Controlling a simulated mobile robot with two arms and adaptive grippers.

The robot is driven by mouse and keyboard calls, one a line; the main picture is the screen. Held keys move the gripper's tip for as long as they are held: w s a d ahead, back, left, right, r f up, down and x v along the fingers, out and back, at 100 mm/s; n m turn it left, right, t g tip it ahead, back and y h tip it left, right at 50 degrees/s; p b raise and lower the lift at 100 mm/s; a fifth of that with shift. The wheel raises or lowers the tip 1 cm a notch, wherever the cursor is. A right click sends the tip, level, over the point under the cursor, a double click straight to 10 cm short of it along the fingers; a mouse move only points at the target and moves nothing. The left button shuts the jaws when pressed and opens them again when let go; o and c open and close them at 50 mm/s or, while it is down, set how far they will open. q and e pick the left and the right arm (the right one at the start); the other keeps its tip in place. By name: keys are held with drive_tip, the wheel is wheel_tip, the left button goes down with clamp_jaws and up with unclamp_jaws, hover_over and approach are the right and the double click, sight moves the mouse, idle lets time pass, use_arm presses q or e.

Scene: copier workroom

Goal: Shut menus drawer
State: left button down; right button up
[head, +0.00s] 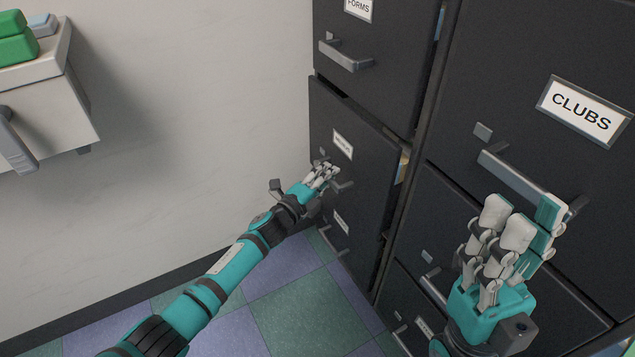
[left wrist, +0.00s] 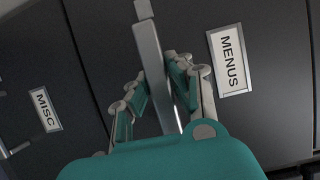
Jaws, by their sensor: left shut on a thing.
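The menus drawer (head: 365,165) is a dark front in the left cabinet. It stands out from the cabinet, with a dark gap above it and a tan folder edge showing at its right side. Its MENUS label (left wrist: 231,60) is readable in the left wrist view. My left gripper (head: 325,176) is shut on the grey bar handle (left wrist: 150,55) of this drawer, with fingers on both sides of the bar. My right gripper (head: 530,222) is in front of the CLUBS drawer, near its handle; whether its fingers are open is unclear.
The forms drawer (head: 378,90) is above, with a blue edge at its side. A MISC drawer (left wrist: 85,105) adjoins the menus drawer in the left wrist view. The CLUBS drawer (head: 500,105) is close on the right. A pale unit (head: 60,110) hangs at upper left. The tiled floor (head: 290,300) is clear.

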use_arm(q)
drive_tip(key=shift+w+d+f, duration=0.15)
drive_tip(key=shift+w+d, duration=0.2)
drive_tip(key=shift+d, duration=0.3)
drive_tip(key=c, duration=1.2)
unclamp_jaws()
drive_tip(key=shift+a, duration=0.1)
drive_tip(key=shift+o, duration=0.2)
drive_tip(key=v, duration=1.2)
